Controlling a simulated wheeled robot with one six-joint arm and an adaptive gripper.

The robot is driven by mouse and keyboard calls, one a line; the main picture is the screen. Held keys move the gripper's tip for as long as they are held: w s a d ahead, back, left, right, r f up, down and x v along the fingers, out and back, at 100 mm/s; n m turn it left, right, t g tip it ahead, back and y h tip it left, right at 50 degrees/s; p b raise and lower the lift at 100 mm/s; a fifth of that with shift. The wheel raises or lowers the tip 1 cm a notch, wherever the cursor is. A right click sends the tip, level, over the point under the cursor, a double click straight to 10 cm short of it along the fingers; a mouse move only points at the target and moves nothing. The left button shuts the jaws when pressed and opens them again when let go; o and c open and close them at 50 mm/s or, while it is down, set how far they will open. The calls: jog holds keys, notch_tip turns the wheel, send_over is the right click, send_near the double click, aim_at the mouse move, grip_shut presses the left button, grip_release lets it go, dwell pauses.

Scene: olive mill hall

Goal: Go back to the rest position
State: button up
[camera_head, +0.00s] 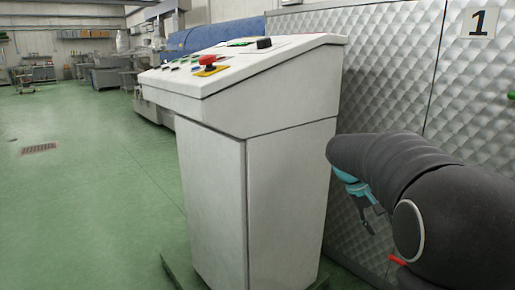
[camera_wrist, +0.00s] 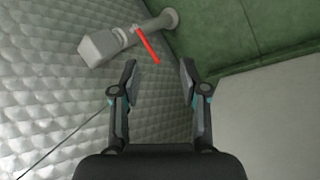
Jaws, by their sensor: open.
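My gripper (camera_wrist: 158,82) is open in the wrist view, with nothing between its fingers. Ahead of it in that view are a quilted metal wall, green floor and a grey fitting with a red lever (camera_wrist: 146,45). In the head view, my gripper (camera_head: 372,212) hangs at the end of my dark arm at the right. It is to the right of a white control console (camera_head: 290,180) and in front of the quilted metal panel (camera_head: 400,95). A gap to the console shows in the head view, but its depth is hard to tell.
The console's sloped top carries a red button (camera_head: 208,61) and several small buttons. The red lever also shows low at the right (camera_head: 397,260). A floor drain (camera_head: 40,148) lies at the left. The green floor there is clear, with machines far back.

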jog(key=s+a+t+y+p, duration=0.1)
jog(key=s+a+t+y, duration=0.1)
jog(key=s+a, duration=0.3)
jog(key=s+a+r+t+y+p, duration=0.1)
jog(key=s+a, duration=0.4)
jog(key=s, duration=0.7)
jog(key=s+a+t+y+p, duration=0.1)
jog(key=s+a+t+y, duration=0.2)
jog(key=s, duration=0.6)
jog(key=shift+a+r+m+p, duration=0.3)
jog(key=shift+a+m, duration=0.1)
jog(key=shift+a, duration=0.75)
